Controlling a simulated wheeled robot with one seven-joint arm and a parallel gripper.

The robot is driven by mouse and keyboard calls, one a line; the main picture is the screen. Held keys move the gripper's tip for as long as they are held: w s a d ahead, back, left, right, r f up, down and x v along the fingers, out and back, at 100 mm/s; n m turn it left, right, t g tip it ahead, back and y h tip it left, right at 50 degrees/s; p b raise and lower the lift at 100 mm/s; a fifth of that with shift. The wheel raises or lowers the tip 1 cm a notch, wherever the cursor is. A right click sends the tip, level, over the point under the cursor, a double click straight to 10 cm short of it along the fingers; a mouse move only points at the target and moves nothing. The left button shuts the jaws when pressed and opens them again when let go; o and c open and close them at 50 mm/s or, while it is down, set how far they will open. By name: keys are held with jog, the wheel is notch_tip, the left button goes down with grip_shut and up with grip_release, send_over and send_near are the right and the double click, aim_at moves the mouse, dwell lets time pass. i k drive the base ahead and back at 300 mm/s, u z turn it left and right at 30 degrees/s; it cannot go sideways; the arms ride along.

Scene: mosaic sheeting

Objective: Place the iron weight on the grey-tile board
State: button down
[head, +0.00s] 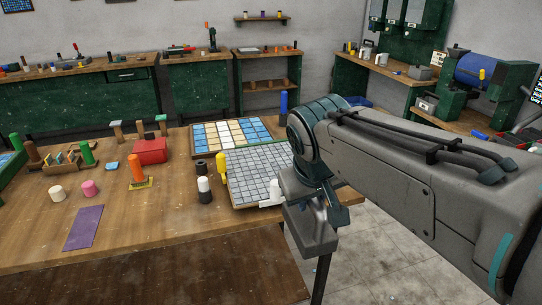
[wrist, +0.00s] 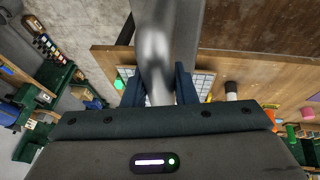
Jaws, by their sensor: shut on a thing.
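The iron weight (head: 311,232) is a grey metal block. My gripper (head: 318,204) is shut on it and holds it up by the front right of the workbench. In the wrist view the weight (wrist: 156,50) shows as a shiny grey shape between the dark blue fingers of my gripper (wrist: 158,88). The grey-tile board (head: 252,176) lies on the bench, just left of the weight in the head view. My arm hides its right edge. In the wrist view parts of the board (wrist: 204,82) show behind the fingers.
A board of blue, white and cream tiles (head: 232,136) lies behind the grey one. A yellow cylinder (head: 220,167) and a white-and-black cylinder (head: 204,189) stand at its left. A white piece (head: 271,196) is at its front right. A blue cylinder (head: 284,104) stands behind.

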aim_at(272, 167)
jog(key=i, duration=1.05)
